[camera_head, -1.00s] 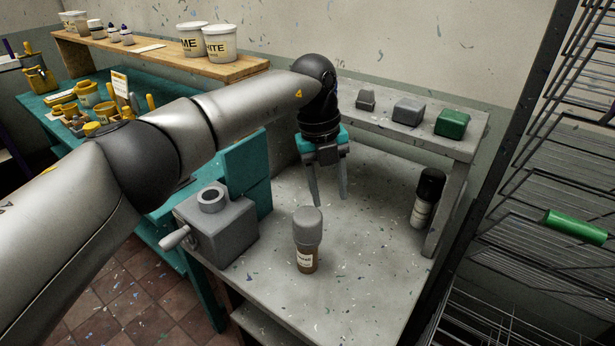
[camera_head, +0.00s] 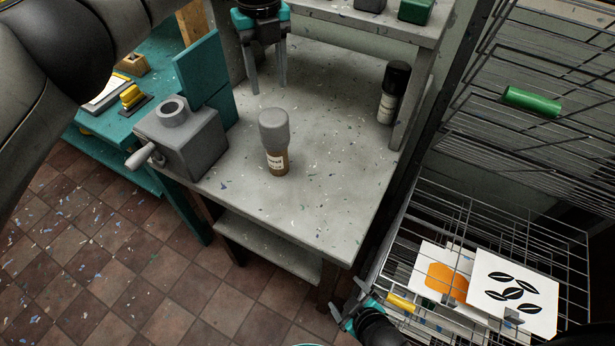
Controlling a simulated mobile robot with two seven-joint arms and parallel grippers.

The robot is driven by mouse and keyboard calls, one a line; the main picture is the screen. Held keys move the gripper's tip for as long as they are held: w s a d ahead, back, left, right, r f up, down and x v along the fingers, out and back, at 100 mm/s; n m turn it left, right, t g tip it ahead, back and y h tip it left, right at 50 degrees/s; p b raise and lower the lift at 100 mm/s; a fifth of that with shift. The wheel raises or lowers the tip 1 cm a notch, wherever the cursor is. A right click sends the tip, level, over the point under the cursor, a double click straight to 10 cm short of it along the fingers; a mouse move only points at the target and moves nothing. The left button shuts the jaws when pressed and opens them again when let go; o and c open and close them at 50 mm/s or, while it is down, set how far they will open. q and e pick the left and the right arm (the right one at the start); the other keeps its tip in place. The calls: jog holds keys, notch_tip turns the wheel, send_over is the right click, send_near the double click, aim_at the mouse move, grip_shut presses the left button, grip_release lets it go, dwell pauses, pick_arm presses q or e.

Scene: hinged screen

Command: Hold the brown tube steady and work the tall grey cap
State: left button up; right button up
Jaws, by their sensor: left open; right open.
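The brown tube (camera_head: 277,162) stands upright on the grey table, with a pale label on its front. The tall grey cap (camera_head: 274,126) sits on top of it and is wider than the tube. My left gripper (camera_head: 268,90) points down behind the cap, its two fingers spread and empty, apart from the cap. My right gripper (camera_head: 349,300) is low in the view, beside the wire rack and well away from the tube. It is open; its fingers are small and partly lost against the background.
A grey box with a round collar and side handle (camera_head: 188,145) stands left of the tube. A black-capped bottle (camera_head: 392,95) stands by the shelf leg at right. A wire rack (camera_head: 480,230) holds prints and a green roll (camera_head: 532,101). The tabletop around the tube is clear.

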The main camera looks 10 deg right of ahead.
jog(key=w+d+r+m+t, duration=0.1)
jog(key=d+r, duration=0.2)
jog(key=w+d+r+m+t, duration=0.1)
jog(key=d+r+t, duration=0.1)
jog(key=d+r, duration=0.1)
jog(key=d+r+m+t+y, duration=0.1)
jog(key=d+r, duration=0.2)
jog(key=r, duration=0.2)
jog(key=shift+w+t, duration=0.3)
jog(key=shift+w, duration=0.1)
notch_tip(320, 180, up, 6)
jog(key=d+m+t+y, duration=0.2)
jog(key=shift+g, duration=0.3)
jog(key=w+a+r, duration=0.1)
jog(key=w+a, duration=0.1)
jog(key=a, duration=0.1)
jog(key=w+a+r, duration=0.2)
jog(key=w+a, duration=0.1)
jog(key=w+a+r, duration=0.1)
jog(key=w+a, duration=0.2)
jog(key=shift+w+r, duration=0.1)
jog(key=shift+r, duration=0.15)
jog(key=n+g, duration=0.1)
send_near(282, 154)
jog(key=x, duration=1.2)
jog(key=shift+a, duration=0.1)
